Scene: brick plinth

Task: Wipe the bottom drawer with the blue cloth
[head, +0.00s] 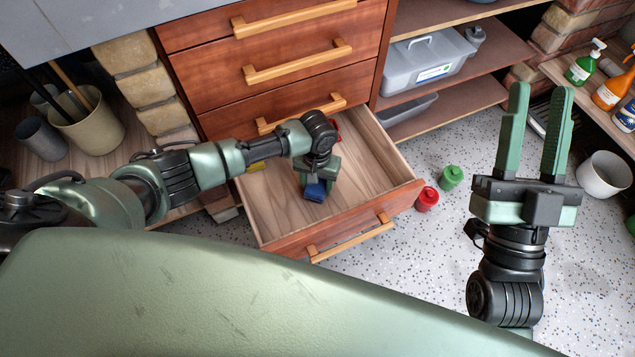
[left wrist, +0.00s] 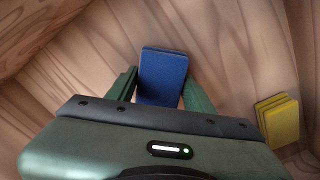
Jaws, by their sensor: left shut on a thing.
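The bottom drawer (head: 370,207) is pulled out, and its wooden inside shows. My left gripper (head: 313,184) reaches down into it, shut on the blue cloth (head: 315,192). The cloth looks like a folded block and is between the fingers in the left wrist view (left wrist: 163,76). It is at or just above the drawer floor; I cannot tell whether it touches. My right gripper (head: 535,135) is open and empty, pointing up over the floor to the right of the drawer.
A yellow folded item (left wrist: 278,121) lies in the drawer, partly behind my left arm in the head view. A red item (head: 335,128) is at the drawer's back. A red jar (head: 427,199) and a green jar (head: 452,178) stand on the floor right of the drawer. Closed drawers are above.

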